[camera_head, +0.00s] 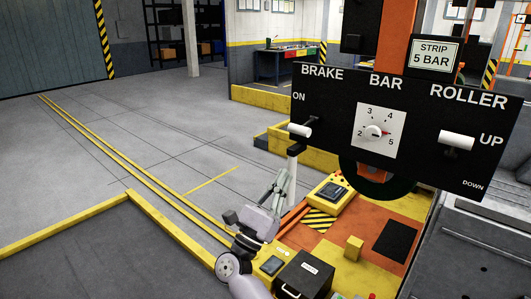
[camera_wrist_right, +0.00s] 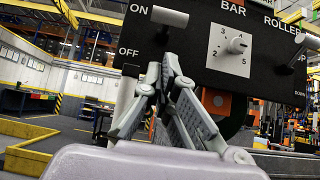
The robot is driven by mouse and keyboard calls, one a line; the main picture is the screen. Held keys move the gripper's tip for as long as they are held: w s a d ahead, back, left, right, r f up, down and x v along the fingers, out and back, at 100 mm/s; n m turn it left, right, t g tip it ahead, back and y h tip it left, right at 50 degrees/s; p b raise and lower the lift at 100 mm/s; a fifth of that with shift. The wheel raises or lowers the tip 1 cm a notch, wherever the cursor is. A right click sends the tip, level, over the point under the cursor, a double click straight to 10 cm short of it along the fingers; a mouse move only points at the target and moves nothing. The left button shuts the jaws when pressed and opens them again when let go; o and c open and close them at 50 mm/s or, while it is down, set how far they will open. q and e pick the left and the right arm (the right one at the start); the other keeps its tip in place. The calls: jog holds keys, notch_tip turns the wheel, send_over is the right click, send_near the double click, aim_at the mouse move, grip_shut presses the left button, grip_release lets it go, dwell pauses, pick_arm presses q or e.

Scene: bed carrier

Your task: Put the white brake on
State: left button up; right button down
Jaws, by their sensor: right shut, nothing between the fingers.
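A black control panel (camera_head: 340,95) carries a lever with a white handle (camera_head: 299,130) at its left, under the word BRAKE. In the right wrist view this white brake handle (camera_wrist_right: 169,17) is level with ON, and OFF is printed lower. My right gripper (camera_head: 283,174) is below and left of the brake handle. In the right wrist view its fingers (camera_wrist_right: 174,68) are shut and empty, with their tips below the white handle and a visible gap between. My left gripper is not in view.
The panel also has a BAR dial (camera_head: 375,131) and a white ROLLER lever (camera_head: 457,140) near UP. A pale post (camera_head: 292,168) stands close behind my gripper. Below are a yellow-orange machine top (camera_head: 330,247) and a black box (camera_head: 304,275). The floor at left is open.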

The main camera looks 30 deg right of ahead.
aim_at(307, 125)
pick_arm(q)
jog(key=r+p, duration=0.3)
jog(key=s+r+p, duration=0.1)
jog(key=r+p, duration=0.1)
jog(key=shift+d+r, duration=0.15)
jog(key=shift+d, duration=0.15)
pick_arm(e)
jog(key=shift+g, duration=0.3)
jog(key=x, duration=0.6)
jog(key=s+x, duration=0.1)
jog(key=x, duration=0.3)
jog(key=shift+d+r, duration=0.1)
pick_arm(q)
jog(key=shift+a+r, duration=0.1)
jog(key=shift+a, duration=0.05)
